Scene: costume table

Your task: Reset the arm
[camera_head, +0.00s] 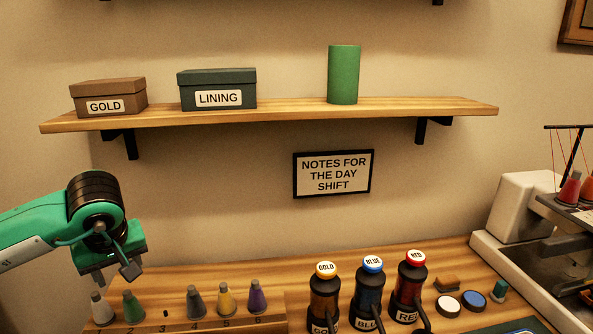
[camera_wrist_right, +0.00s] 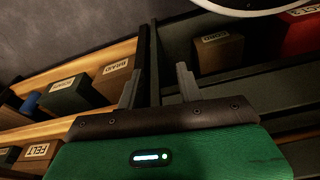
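My left gripper (camera_head: 121,271) hangs from the green arm at the left in the head view, just above a wooden rack (camera_head: 180,326) of coloured cones. Its jaws are seen from an angle that does not show whether they are apart. No object shows in them. My right arm is outside the head view. In the right wrist view my right gripper (camera_wrist_right: 160,86) has its two grey fingers apart with nothing between them. Behind it are shelves with labelled boxes.
Bottles labelled gold (camera_head: 324,294), blue (camera_head: 369,290) and red (camera_head: 409,289) stand on the table. A machine (camera_head: 520,208) stands at the right. The wall shelf (camera_head: 290,113) holds a brown box (camera_head: 108,95), a dark box (camera_head: 217,88) and a green cylinder (camera_head: 344,74).

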